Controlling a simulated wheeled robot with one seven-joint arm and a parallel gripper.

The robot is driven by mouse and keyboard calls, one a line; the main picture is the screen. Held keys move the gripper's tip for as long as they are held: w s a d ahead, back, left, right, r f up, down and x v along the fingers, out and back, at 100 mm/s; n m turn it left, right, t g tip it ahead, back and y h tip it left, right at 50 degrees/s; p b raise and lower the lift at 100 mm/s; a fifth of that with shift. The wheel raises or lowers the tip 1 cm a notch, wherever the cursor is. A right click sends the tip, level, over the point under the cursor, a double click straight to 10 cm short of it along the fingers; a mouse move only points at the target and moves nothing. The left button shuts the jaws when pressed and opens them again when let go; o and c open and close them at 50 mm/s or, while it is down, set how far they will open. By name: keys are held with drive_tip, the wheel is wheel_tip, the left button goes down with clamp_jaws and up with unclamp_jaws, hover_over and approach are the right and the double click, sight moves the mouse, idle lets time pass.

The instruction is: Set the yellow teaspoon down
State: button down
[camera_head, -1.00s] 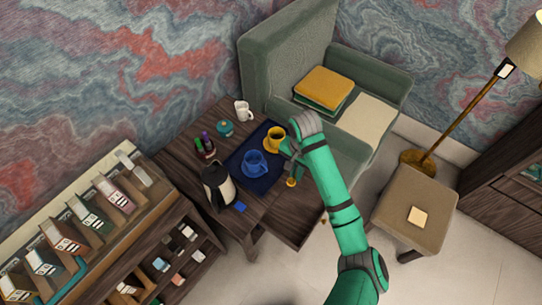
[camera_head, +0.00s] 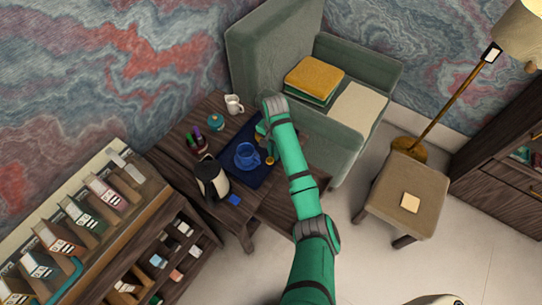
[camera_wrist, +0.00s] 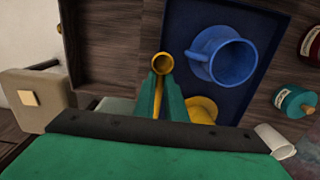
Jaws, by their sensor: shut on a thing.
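My gripper (camera_wrist: 160,100) is shut on the yellow teaspoon (camera_wrist: 162,64), whose round bowl points away from the fingers. In the head view the teaspoon (camera_head: 270,160) hangs below my gripper (camera_head: 264,138), to the right of the blue cup (camera_head: 247,155). In the wrist view the spoon bowl overlaps the edge of the dark blue tray (camera_wrist: 186,18). The blue cup (camera_wrist: 230,62) is on the tray. A yellow cup (camera_wrist: 203,106) is partly hidden behind my fingers. I cannot tell how high the spoon is above the surface.
A kettle (camera_head: 212,178) stands left of the tray. A white mug (camera_head: 233,104), a teal pot (camera_head: 215,122) and small bottles (camera_head: 197,140) are along the desk's back. A green armchair (camera_head: 335,130) is to the right. Bare wood lies left of the tray in the wrist view.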

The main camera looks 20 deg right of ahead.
drive_tip(key=f, duration=0.1)
drive_tip(key=w, duration=0.1)
drive_tip(key=w+f, duration=0.1)
drive_tip(key=shift+w+a+f, duration=0.1)
drive_tip(key=shift+a+f, duration=0.15)
drive_tip(key=shift+f, duration=1.7)
drive_tip(key=shift+f, duration=0.15)
drive_tip(key=c, duration=2.1)
unclamp_jaws()
drive_tip(key=shift+w, duration=0.1)
wheel_tip(320, 180, up, 12)
drive_tip(key=shift+r, duration=0.15)
